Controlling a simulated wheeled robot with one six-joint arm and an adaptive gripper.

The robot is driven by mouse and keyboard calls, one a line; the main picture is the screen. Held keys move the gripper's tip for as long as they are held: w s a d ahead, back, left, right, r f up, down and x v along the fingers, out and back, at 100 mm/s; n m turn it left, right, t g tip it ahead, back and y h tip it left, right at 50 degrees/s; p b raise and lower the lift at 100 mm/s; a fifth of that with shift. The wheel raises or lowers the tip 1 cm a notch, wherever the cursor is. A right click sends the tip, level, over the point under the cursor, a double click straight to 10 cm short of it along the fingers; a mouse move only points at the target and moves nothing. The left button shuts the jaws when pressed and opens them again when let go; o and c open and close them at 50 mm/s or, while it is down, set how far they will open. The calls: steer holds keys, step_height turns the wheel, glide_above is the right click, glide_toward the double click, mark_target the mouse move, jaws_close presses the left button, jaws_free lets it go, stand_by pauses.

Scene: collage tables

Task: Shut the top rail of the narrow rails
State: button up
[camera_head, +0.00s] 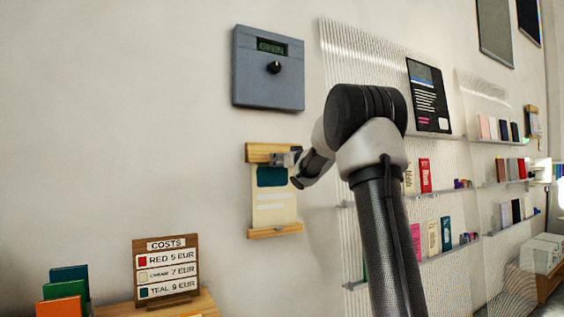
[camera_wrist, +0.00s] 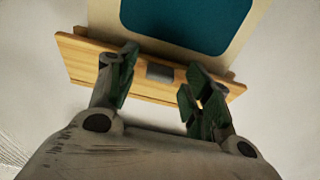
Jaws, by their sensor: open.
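The narrow rails hang on the wall in the head view: a wooden top rail (camera_head: 258,152) and a wooden bottom rail (camera_head: 274,231). A cream sheet (camera_head: 262,212) with a teal patch (camera_head: 271,177) hangs between them. My gripper (camera_head: 290,158) is at the right part of the top rail. In the wrist view the top rail (camera_wrist: 85,62) crosses below the teal patch (camera_wrist: 185,18), and a grey tab (camera_wrist: 160,72) sits on it. My gripper (camera_wrist: 158,88) is open, its fingers on either side of the tab, apart from it. I cannot tell how far the rail stands open.
A grey wall box (camera_head: 268,75) with a display and knob is above the rails. A price board (camera_head: 166,270) stands lower left beside coloured cards (camera_head: 64,290). Clear ribbed shelving (camera_head: 345,60) with books is on the right. The wall left of the rails is bare.

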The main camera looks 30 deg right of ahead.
jaws_close()
steer(key=shift+w+f+t, duration=0.35)
steer(key=shift+w+t, duration=0.1)
steer(key=shift+t, duration=0.35)
steer(key=shift+w+f+t, duration=0.35)
steer(key=shift+w+t, duration=0.05)
steer(key=shift+t, duration=0.4)
jaws_free()
steer(key=v, duration=1.2)
